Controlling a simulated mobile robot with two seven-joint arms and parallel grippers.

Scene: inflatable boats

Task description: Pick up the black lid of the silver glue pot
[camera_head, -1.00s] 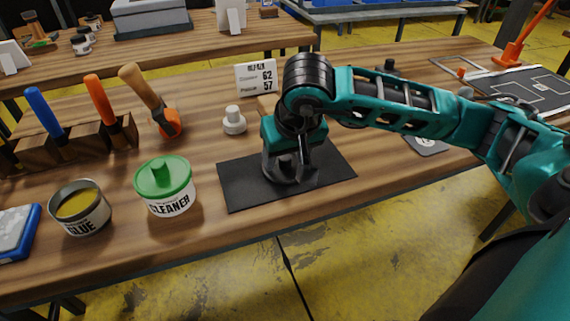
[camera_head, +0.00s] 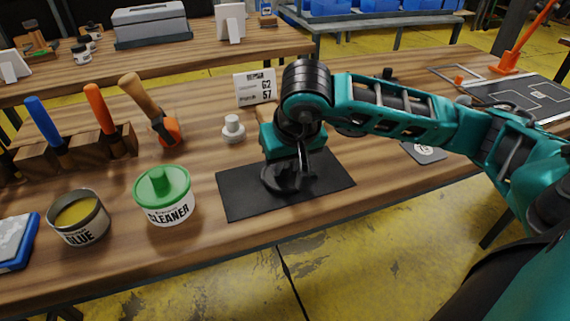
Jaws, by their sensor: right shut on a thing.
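The silver glue pot (camera_head: 79,218) stands open at the front left of the bench, with yellow glue inside. Its black lid (camera_head: 276,181) shows as a dark round shape over the black mat (camera_head: 240,195). My right gripper (camera_head: 293,180) points down over the mat and is shut on the lid. The fingers and wrist hide part of the lid. I cannot tell whether the lid still touches the mat. My left gripper is not in view.
A green-lidded cleaner pot (camera_head: 164,195) stands right of the glue pot. A white fitting (camera_head: 233,129) and a number card (camera_head: 256,88) are behind the mat. A wooden tool rack (camera_head: 75,150) is at the left. The front strip of bench is clear.

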